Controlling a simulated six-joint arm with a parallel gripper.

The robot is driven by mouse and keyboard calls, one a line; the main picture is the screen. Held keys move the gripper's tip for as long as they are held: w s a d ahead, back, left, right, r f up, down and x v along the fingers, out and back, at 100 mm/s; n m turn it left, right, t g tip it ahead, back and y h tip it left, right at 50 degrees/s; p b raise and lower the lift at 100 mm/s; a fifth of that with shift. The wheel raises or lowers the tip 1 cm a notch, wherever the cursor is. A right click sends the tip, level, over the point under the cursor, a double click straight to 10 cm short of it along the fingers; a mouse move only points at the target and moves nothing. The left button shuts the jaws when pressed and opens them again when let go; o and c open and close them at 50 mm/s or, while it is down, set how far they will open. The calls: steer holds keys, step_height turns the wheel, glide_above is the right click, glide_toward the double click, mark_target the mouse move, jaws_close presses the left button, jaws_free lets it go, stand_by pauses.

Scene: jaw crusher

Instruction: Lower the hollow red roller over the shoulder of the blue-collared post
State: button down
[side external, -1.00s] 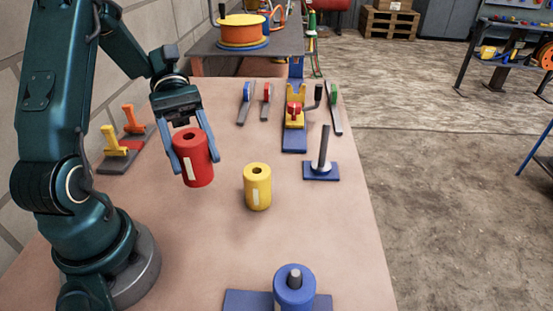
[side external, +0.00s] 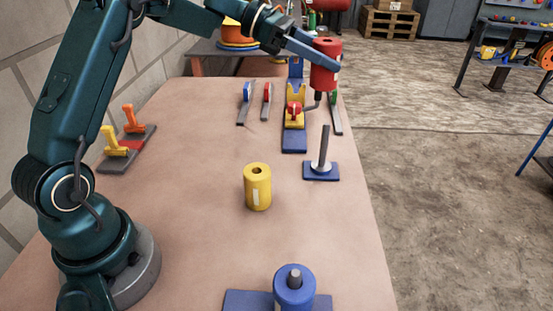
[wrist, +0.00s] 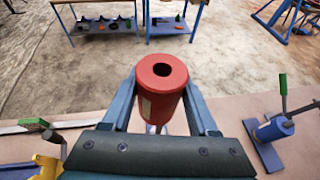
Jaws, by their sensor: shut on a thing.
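The hollow red roller (side external: 325,65) is upright in my gripper (side external: 322,58), high above the table's right side. In the wrist view the red roller (wrist: 160,95) sits between both fingers, its top hole showing. A grey post with a blue collar or sleeve (side external: 294,287) stands on a blue plate at the front; it shows at the right in the wrist view (wrist: 274,130). Another upright dark post (side external: 324,145) has a pale collar and blue base. In the side view it is below the roller, apart from it. The roller's underside is hidden.
A yellow hollow roller (side external: 257,187) stands mid-table. A blue and yellow fixture (side external: 294,125) with a red part and crank stands at the back right, near blue, red and green handled levers. Orange and yellow handles (side external: 123,140) are at left. The centre-left table is clear.

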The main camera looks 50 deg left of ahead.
mark_target(321, 83)
steer(key=shift+s+d+m+g, duration=0.1)
steer(key=shift+d+m+g, duration=0.2)
steer(key=shift+d, duration=0.8)
steer(key=shift+f, duration=2.85)
steer(key=shift+f, duration=6.15)
